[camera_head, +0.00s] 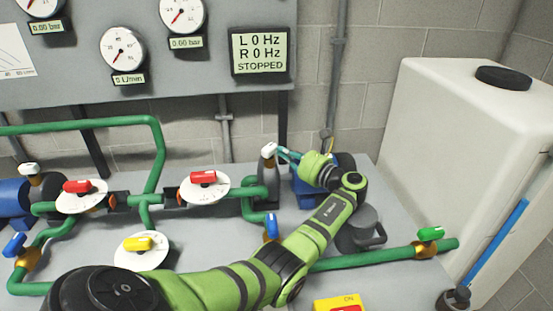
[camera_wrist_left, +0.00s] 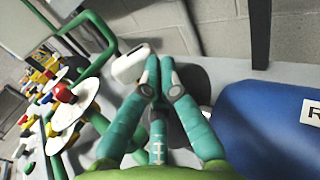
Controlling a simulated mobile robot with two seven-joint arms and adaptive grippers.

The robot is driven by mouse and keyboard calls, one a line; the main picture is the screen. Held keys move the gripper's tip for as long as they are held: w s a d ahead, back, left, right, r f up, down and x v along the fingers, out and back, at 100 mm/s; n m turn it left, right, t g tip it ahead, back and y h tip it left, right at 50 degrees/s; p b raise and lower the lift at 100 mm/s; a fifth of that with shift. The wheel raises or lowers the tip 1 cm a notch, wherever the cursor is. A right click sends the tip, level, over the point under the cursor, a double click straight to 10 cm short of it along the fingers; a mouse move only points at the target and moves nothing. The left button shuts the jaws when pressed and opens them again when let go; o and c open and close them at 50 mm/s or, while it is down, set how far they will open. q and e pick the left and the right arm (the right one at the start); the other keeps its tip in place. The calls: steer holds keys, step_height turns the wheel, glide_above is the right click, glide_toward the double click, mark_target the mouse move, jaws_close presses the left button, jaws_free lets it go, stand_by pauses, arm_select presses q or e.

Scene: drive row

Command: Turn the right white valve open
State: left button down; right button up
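The right white valve (camera_head: 268,151) has a white handle on top of a grey upright stem, just left of the right blue pump. Its handle (camera_wrist_left: 130,65) also shows in the left wrist view, left of the fingertips. My left gripper (camera_head: 284,154) reaches it from the right. In the left wrist view the teal fingers of the gripper (camera_wrist_left: 160,78) come together at their tips, with nothing seen between them. The tips are close beside the handle; I cannot tell whether they touch it. My right gripper is in neither view.
The right blue pump (camera_wrist_left: 268,125) with an R label is close to the gripper. Red valves (camera_head: 203,178) on white discs, a yellow valve (camera_head: 138,243) and a blue valve (camera_head: 271,227) stand left of my arm. A white tank (camera_head: 450,140) stands at right. The display (camera_head: 261,52) reads STOPPED.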

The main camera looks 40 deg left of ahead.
arm_select(q)
steer(key=shift+w+a+r, duration=0.15)
steer(key=shift+w+a, duration=0.05)
steer(key=shift+a, duration=0.05)
steer(key=shift+w+a+p, duration=0.4)
steer(key=shift+a+p, duration=0.1)
steer(key=shift+a, duration=0.25)
stand_by(1.5)
